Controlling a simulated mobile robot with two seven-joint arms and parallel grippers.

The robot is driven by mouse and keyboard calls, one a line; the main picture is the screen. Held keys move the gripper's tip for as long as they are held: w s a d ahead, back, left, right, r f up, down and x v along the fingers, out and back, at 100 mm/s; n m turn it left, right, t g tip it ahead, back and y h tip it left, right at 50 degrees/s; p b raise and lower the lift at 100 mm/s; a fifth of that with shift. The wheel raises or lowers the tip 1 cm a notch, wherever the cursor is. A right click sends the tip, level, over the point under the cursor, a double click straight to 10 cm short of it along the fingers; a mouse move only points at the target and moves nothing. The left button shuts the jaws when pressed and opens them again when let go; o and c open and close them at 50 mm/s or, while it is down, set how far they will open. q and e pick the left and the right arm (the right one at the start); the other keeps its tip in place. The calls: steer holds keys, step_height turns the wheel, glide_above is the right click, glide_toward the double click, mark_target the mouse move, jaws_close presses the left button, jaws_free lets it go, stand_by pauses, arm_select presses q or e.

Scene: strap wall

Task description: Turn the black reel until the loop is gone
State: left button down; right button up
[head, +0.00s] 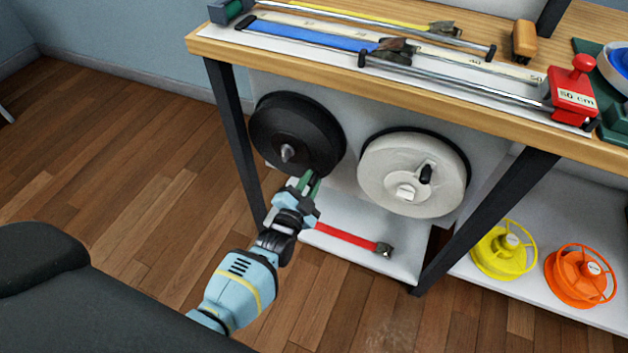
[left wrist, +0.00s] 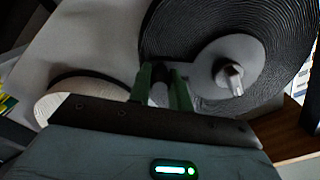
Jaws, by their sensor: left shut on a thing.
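The black reel (head: 292,132) hangs under the bench at the left; in the left wrist view (left wrist: 215,30) it shows its wound strap, a grey crank plate and a bright metal spindle (left wrist: 229,78). My left gripper (head: 311,182) is at the reel's lower right edge. In the left wrist view its two green fingers (left wrist: 162,95) are shut on a dark crank handle (left wrist: 160,92) on the grey plate. I cannot make out a loop of black strap; my gripper hides part of the reel's lower edge. My right gripper is not in view.
A white reel (head: 385,172) hangs close to the right. A red strap (head: 345,238) with a buckle lies on the low shelf. Dark bench legs (head: 232,135) stand at either side. Yellow (head: 492,255) and orange (head: 572,280) reels are further right. The floor at left is clear.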

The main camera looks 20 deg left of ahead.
arm_select(q)
steer(key=shift+a+f+m, duration=0.4)
steer(key=shift+f+m, duration=0.15)
steer(key=shift+m, duration=0.15)
steer(key=c, duration=1.3)
jaws_free()
steer(key=s+p, duration=0.1)
steer(key=s, duration=0.6)
steer(key=shift+s+a+p, duration=0.2)
steer(key=shift+s+p, duration=0.15)
steer(key=shift+s, duration=0.05)
